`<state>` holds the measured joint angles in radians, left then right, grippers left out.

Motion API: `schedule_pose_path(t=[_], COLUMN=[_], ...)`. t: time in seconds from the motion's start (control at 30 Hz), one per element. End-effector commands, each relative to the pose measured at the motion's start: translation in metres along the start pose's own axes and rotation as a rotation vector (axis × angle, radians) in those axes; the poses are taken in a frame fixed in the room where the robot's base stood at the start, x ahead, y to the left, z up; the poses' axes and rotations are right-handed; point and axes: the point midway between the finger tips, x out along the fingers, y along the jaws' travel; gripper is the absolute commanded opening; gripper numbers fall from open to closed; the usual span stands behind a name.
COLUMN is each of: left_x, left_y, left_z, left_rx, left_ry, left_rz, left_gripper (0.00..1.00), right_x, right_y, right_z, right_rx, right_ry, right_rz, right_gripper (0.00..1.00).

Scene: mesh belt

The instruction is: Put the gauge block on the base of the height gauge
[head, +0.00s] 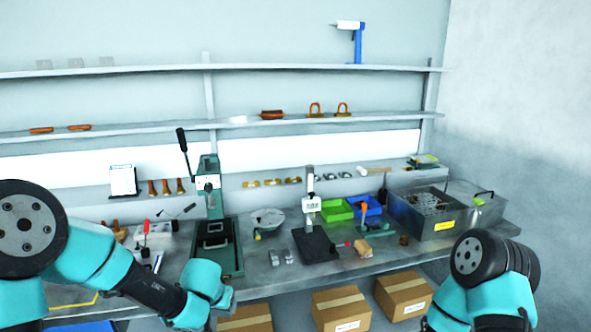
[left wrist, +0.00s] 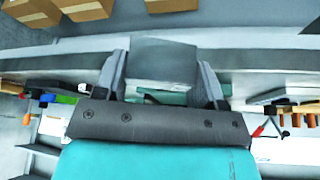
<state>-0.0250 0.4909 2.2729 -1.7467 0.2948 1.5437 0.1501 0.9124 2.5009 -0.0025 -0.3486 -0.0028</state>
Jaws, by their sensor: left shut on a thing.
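In the left wrist view my left gripper (left wrist: 161,85) is shut on a plain grey block (left wrist: 163,62), which looks like the gauge block and sits between the two dark fingers. In the head view my left arm reaches in at the lower left; its wrist hides the jaws and the held block. The height gauge (head: 310,190) stands upright mid-bench, with a white head on a column above a flat black base (head: 315,246). I see no block on the visible part of that base. My right arm shows at the lower right; its gripper is outside the view.
Small grey blocks (head: 281,257) lie on the bench left of the black base. A green press (head: 212,235) stands further left. Green (head: 336,210) and blue bins are behind, and a steel tank (head: 430,215) is at right. A red-handled tool lies close to the base.

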Motion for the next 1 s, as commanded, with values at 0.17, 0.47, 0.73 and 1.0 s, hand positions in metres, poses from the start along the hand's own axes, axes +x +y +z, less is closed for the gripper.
schedule_pose_path(t=[0.17,0.47,0.73,1.0], left_x=[0.008,0.022,0.025,0.026], left_y=[0.001,0.003,0.002,0.003], left_z=[0.01,0.026,0.03,0.03], left_rx=[-0.132,-0.437,-0.548,-0.545], left_ry=[-0.002,-0.001,0.0,0.0], left_rz=[-0.061,-0.198,-0.245,-0.244], left_gripper=[0.19,0.19,0.19,0.19], right_x=[0.0,0.0,0.0,0.0], right_y=[0.0,0.0,0.0,0.0], right_z=[0.0,0.0,0.0,0.0], right_rx=[0.0,0.0,0.0,0.0], right_ry=[0.0,0.0,0.0,0.0], right_rz=[0.0,0.0,0.0,0.0], right_gripper=[0.43,0.43,0.43,0.43])
